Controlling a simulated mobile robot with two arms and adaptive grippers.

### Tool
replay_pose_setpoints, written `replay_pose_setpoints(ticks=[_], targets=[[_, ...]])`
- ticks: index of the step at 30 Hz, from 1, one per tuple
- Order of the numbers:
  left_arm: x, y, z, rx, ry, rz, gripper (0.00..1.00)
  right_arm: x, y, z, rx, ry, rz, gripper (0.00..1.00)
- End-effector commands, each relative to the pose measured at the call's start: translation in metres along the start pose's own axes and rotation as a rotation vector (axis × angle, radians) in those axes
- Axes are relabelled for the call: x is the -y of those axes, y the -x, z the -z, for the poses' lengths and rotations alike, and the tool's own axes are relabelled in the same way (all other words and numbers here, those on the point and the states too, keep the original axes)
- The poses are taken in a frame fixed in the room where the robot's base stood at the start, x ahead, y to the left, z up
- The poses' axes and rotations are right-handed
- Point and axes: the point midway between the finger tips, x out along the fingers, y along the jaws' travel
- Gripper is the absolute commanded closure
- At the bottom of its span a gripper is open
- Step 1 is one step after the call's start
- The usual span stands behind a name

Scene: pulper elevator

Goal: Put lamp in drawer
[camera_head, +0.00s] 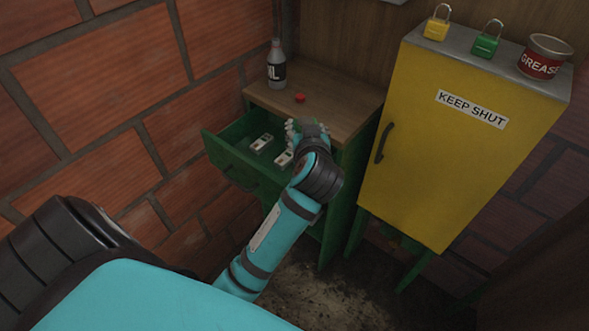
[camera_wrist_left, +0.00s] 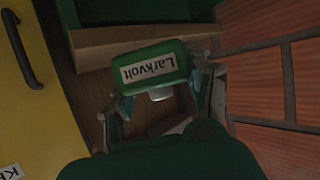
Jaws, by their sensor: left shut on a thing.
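The lamp, a green block with an upside-down "Larkvolt" label and a small pale part (camera_wrist_left: 152,62), sits between the fingers of my left gripper (camera_wrist_left: 162,98) in the left wrist view. In the head view my left gripper (camera_head: 305,128) is at the right side of the open drawer, by the cabinet top's front edge, and mostly hides the lamp. The green drawer (camera_head: 217,153) is pulled out from the green cabinet. Two pale items (camera_head: 261,142) lie in it. I cannot tell how high the lamp is above the drawer. My right gripper is out of view.
The wooden cabinet top (camera_head: 345,97) bears a grey bottle (camera_head: 277,68) and a small red object (camera_head: 299,98). A closed yellow cabinet (camera_head: 440,160) at the right carries a yellow padlock (camera_head: 437,25), a green padlock (camera_head: 486,42) and a grease tin (camera_head: 544,58). A brick wall (camera_head: 95,90) bounds the left.

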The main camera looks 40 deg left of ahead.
Motion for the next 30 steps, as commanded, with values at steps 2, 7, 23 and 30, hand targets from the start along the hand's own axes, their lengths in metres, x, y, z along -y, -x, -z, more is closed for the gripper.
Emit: replay_pose_setpoints(ticks=[2, 7, 23, 30], targets=[[0.007, -0.021, -0.010, -0.006, 0.049, 0.106, 0.87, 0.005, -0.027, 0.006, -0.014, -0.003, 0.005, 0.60], [0.023, -0.039, -0.011, -0.004, 0.134, 0.312, 0.87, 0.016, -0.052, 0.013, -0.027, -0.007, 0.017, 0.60], [0.032, -0.064, -0.063, -0.001, 0.168, 0.413, 0.87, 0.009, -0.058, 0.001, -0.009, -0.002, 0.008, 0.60], [0.032, -0.076, -0.092, 0.001, 0.165, 0.413, 0.87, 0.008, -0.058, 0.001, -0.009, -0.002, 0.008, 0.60]])
